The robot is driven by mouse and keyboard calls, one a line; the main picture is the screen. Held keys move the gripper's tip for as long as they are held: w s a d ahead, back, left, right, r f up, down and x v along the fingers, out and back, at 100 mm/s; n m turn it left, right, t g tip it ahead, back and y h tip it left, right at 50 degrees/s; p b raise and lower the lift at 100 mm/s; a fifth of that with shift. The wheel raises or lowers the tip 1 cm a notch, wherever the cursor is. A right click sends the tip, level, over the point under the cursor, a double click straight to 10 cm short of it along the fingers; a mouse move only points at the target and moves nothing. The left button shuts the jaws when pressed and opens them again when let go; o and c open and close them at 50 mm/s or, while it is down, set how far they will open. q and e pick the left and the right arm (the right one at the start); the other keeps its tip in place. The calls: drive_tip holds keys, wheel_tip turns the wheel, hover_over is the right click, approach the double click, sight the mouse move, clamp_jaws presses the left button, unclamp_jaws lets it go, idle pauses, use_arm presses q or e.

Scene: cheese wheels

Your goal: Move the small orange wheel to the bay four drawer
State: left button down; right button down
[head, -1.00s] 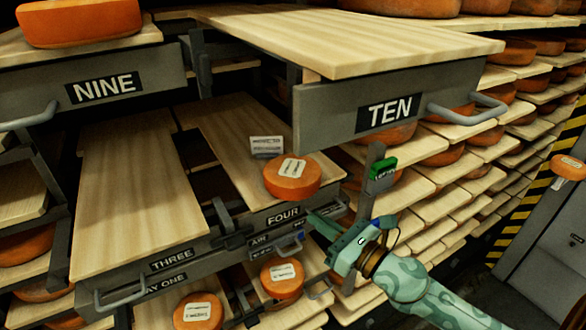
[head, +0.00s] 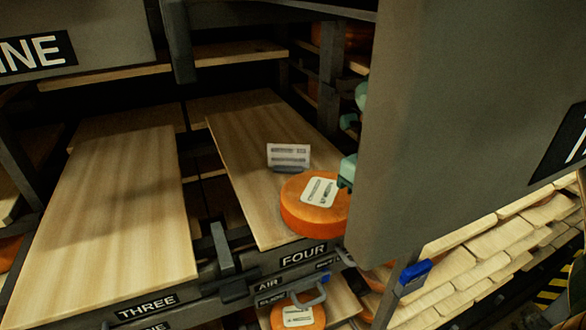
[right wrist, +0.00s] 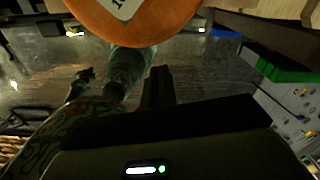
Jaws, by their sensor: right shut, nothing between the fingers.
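The small orange wheel (head: 298,218), with a white label on top, sits flat at the front end of the bay FOUR drawer board (head: 262,150). In the right wrist view the wheel (right wrist: 152,30) fills the top, just beyond my right gripper (right wrist: 159,80). That gripper is shut and empty. In the head view a teal part of my right arm or gripper shows at the wheel's right edge, and the grey drawer front hides the rest. I cannot tell whether they touch. My left gripper is not in view.
The large grey drawer front (head: 450,110) hangs close at right. The THREE drawer board (head: 120,210) at left is bare. Another orange wheel (head: 292,318) lies below.

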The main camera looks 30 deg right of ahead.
drive_tip(key=w+a+p, duration=0.1)
drive_tip(key=w, duration=0.5)
drive_tip(key=w+p, duration=0.1)
drive_tip(key=w, duration=0.6)
drive_tip(key=w+a+p, duration=0.1)
drive_tip(key=w+p, duration=0.1)
drive_tip(key=w, duration=0.5)
drive_tip(key=shift+w+a+r, duration=0.1)
drive_tip(key=shift+a+r, duration=0.15)
drive_tip(key=shift+a, duration=0.05)
wheel_tip(320, 180, down, 5)
drive_tip(key=shift+w+d+f, duration=0.1)
drive_tip(key=shift+w, duration=0.05)
drive_tip(key=shift+s+p, duration=0.25)
drive_tip(key=shift+p, duration=0.05)
drive_tip(key=shift+s, duration=0.25)
